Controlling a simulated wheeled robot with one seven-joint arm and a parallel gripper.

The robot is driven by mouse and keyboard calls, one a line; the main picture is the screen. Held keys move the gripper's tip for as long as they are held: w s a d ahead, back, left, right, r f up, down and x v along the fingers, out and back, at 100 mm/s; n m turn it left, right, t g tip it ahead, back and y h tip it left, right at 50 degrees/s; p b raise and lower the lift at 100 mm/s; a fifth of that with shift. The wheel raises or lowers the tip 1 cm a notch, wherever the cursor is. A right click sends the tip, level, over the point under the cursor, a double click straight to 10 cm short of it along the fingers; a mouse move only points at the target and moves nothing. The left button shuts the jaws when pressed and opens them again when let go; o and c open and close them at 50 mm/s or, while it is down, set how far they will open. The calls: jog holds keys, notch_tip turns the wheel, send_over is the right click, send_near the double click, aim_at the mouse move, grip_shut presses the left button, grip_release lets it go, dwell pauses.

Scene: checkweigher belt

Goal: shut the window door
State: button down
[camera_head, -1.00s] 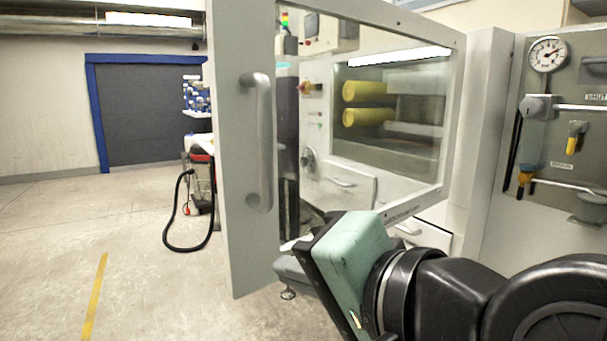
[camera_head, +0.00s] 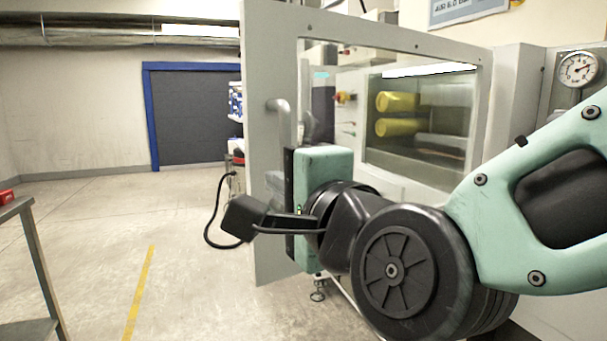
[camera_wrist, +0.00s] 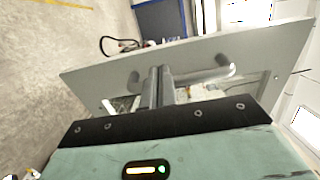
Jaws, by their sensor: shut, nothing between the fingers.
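The window door (camera_head: 268,60) is a pale grey framed panel with a glass pane. In the head view it stands swung open from the machine, its free edge toward the left. Its grey bar handle (camera_head: 283,115) shows only in its upper part; my gripper's body hides the rest. In the wrist view the door (camera_wrist: 100,78) spans the picture and the handle (camera_wrist: 216,73) lies across it. My gripper (camera_wrist: 160,72) is shut and empty, its fingertips overlapping the handle's bar. I cannot tell whether they touch it.
The machine's lit chamber with yellow cylinders (camera_head: 397,102) lies behind the glass. A pressure gauge (camera_head: 577,69) is at the right. A dark table (camera_head: 38,270) stands at the left edge. A black hose (camera_head: 212,225) loops beyond the door. The floor to the left is clear.

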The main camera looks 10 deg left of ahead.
aim_at(259, 173)
jog(key=shift+x, duration=1.9)
